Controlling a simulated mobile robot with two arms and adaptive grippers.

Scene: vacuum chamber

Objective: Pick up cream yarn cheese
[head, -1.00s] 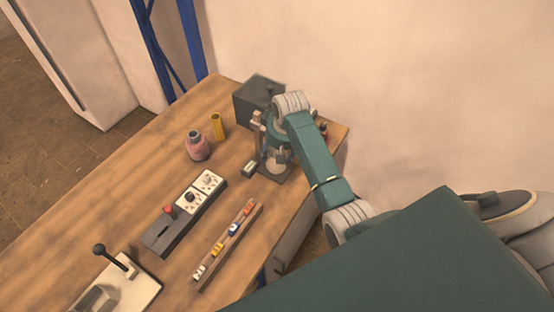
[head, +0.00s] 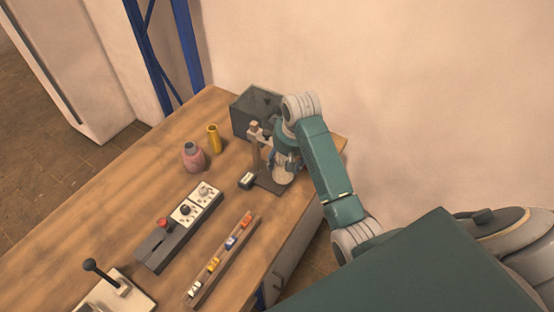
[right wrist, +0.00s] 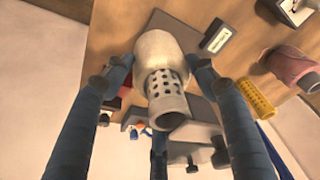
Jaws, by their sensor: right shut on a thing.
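The cream yarn cheese (right wrist: 160,58) is a pale, rounded package on a perforated grey tube, whose open end faces the camera in the right wrist view. My right gripper (right wrist: 160,72) is shut on it, with dark blue fingers around its sides. In the head view, the right gripper (head: 284,165) is over the right part of a stand at the table's far right end, and its fingers and arm hide most of the cheese. Whether the cheese clears the stand's base is hard to tell. My left gripper is not in view.
The stand's post (head: 255,143) rises close left of the gripper, and a dark grey box (head: 254,112) is behind. A pink yarn package (head: 194,158) and yellow tube (head: 214,139) stand left. A control panel (head: 155,246), a rail of small coloured pieces (head: 222,262) and a lever device (head: 116,290) lie nearer.

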